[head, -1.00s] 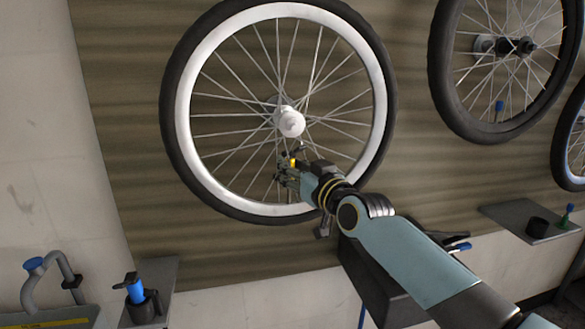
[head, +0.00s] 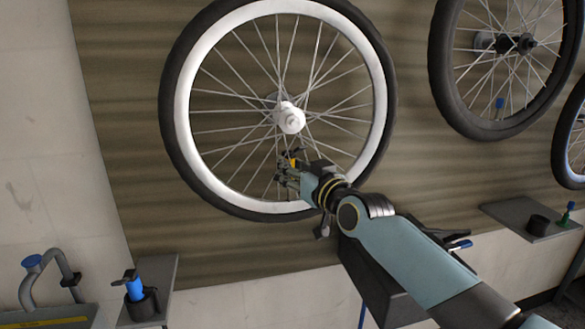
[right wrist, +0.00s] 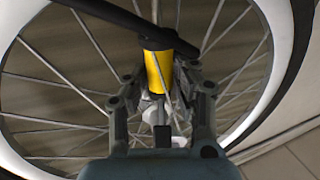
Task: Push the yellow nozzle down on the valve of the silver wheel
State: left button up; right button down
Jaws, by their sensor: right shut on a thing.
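The silver wheel (head: 183,112) has a pale rim, a black tyre and a white hub, and hangs on the brown board. My right gripper (head: 283,174) is in front of the wheel's lower spokes, below the hub. It is shut on the yellow nozzle (head: 292,161). In the right wrist view the yellow nozzle (right wrist: 158,70) stands between the fingers (right wrist: 160,88), with a dark bar across its top. The valve is not clearly visible, so I cannot tell whether the nozzle touches it. My left gripper is not in view.
A black wheel (head: 440,70) hangs to the right, with part of another (head: 562,150) beyond it. A small shelf at lower left holds a blue-handled tool (head: 135,289) in a dark cup. A grey shelf (head: 520,218) is at right. Bare wall lies at left.

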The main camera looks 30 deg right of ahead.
jog(key=shift+f+b, duration=0.45)
jog(key=shift+b, duration=0.05)
dwell(0.8)
jog(key=c, duration=0.9)
grip_release()
jog(key=shift+s+d+p, duration=0.15)
jog(key=shift+s+p, duration=1.05)
jog(key=shift+s, duration=1.3)
jog(key=shift+s+d+p, duration=0.1)
jog(key=shift+s+p, duration=1.05)
jog(key=shift+s, duration=1.35)
